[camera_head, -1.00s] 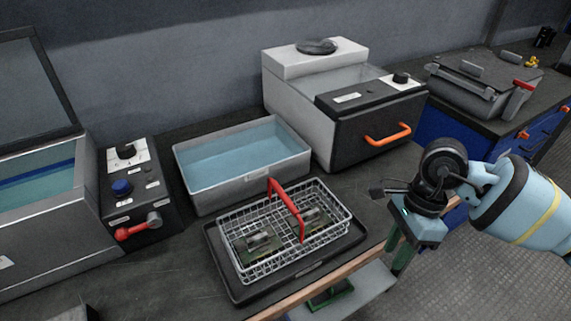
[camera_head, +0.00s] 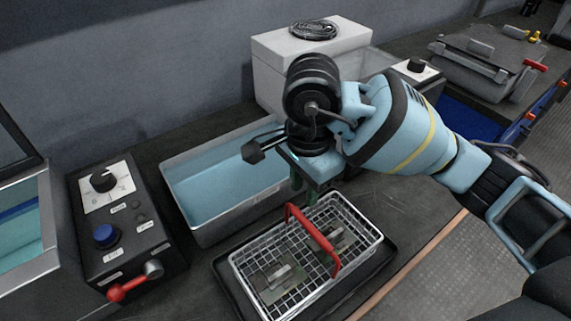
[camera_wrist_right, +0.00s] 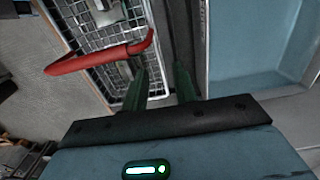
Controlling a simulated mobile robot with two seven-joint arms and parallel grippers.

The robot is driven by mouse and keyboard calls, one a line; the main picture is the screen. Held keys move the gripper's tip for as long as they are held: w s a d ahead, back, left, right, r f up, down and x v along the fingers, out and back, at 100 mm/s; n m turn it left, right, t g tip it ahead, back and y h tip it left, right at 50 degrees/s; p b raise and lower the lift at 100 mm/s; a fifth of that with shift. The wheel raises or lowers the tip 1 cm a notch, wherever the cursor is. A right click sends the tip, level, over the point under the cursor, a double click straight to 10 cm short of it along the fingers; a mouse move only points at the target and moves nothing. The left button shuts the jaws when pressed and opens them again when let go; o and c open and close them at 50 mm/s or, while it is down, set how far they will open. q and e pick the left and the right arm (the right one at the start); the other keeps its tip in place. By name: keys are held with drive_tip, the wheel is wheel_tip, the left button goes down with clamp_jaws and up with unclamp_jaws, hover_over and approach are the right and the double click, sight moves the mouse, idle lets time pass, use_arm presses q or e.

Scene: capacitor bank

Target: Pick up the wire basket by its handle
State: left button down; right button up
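The wire basket (camera_head: 362,215) sits on a dark tray, its red handle (camera_head: 312,240) arched upright across the middle. Green circuit boards lie inside. My right gripper (camera_head: 304,194) is above the basket's far side, close to the handle's far end and partly hidden by its own wrist. In the right wrist view its two green fingers (camera_wrist_right: 160,75) stand apart with nothing between them. The red handle (camera_wrist_right: 95,58) lies mostly to the left of the fingers there, its bent end just beyond the left fingertip; contact cannot be told. My left gripper is not in view.
A water-filled basin (camera_head: 215,185) stands right behind the basket. A control box (camera_head: 118,225) with a red lever is at the left. A white-topped machine (camera_head: 270,60) stands behind my right arm. The counter right of the tray is clear.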

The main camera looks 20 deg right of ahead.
sight(303, 211)
drive_tip(key=shift+s, duration=0.1)
wheel_tip(303, 211, down, 6)
drive_tip(key=shift+f+b, duration=0.3)
drive_tip(key=shift+f, duration=0.55)
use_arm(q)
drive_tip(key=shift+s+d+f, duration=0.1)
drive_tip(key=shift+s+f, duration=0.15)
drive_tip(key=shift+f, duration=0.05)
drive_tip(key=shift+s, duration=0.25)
use_arm(e)
clamp_jaws()
